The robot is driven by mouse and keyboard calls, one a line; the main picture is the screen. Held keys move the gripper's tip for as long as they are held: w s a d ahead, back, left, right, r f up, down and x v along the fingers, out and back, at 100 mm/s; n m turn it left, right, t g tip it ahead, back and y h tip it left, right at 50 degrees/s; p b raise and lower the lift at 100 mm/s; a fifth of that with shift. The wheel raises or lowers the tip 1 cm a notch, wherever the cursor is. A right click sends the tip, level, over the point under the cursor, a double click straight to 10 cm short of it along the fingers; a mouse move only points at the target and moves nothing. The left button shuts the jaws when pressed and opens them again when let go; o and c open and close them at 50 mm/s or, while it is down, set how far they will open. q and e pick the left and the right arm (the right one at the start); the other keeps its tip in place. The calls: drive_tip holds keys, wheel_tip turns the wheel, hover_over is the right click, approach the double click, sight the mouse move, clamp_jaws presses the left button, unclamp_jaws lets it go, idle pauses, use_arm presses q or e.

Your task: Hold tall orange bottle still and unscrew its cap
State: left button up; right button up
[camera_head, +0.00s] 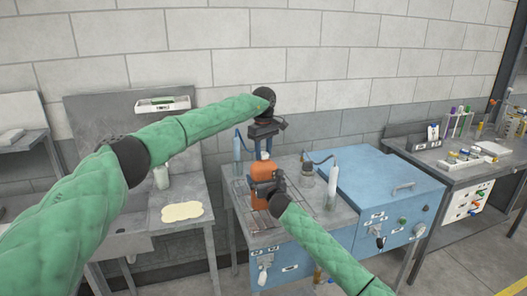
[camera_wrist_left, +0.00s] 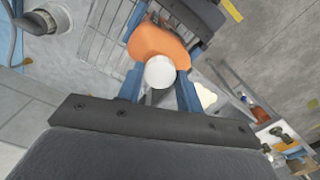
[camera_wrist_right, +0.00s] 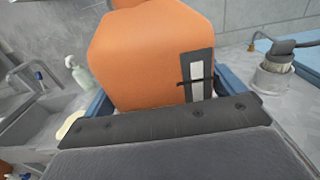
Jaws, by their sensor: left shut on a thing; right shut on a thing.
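The tall orange bottle (camera_head: 262,172) stands upright on the wire rack of the bench in the head view. Its body fills the upper middle of the right wrist view (camera_wrist_right: 150,55). My right gripper (camera_head: 264,190) is shut around the bottle's body from the front. My left gripper (camera_head: 264,150) points down from above, with its blue fingers at the bottle's top. In the left wrist view the white cap (camera_wrist_left: 160,72) sits between those fingers, above the orange shoulder (camera_wrist_left: 155,45). The fingers are shut on the cap. Whether the cap still touches the neck is hidden.
A blue-capped clear bottle (camera_head: 238,155) stands left of the orange bottle. A white bottle (camera_head: 333,180) and a metal cup (camera_head: 308,168) with a dark handle stand to the right. A blue cabinet (camera_head: 375,180) is further right. A sink bench (camera_head: 150,225) is at left.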

use_arm(q)
drive_tip(key=n, duration=0.4)
drive_tip(key=shift+n, duration=0.4)
drive_tip(key=n, duration=0.4)
drive_tip(key=shift+r, duration=0.1)
drive_tip(key=n, duration=0.9)
drive_tip(key=shift+n, duration=0.4)
drive_tip(key=n, duration=0.9)
drive_tip(key=shift+c, duration=0.2)
drive_tip(key=n, duration=0.4)
drive_tip(key=shift+n, duration=0.3)
drive_tip(key=n, duration=0.4)
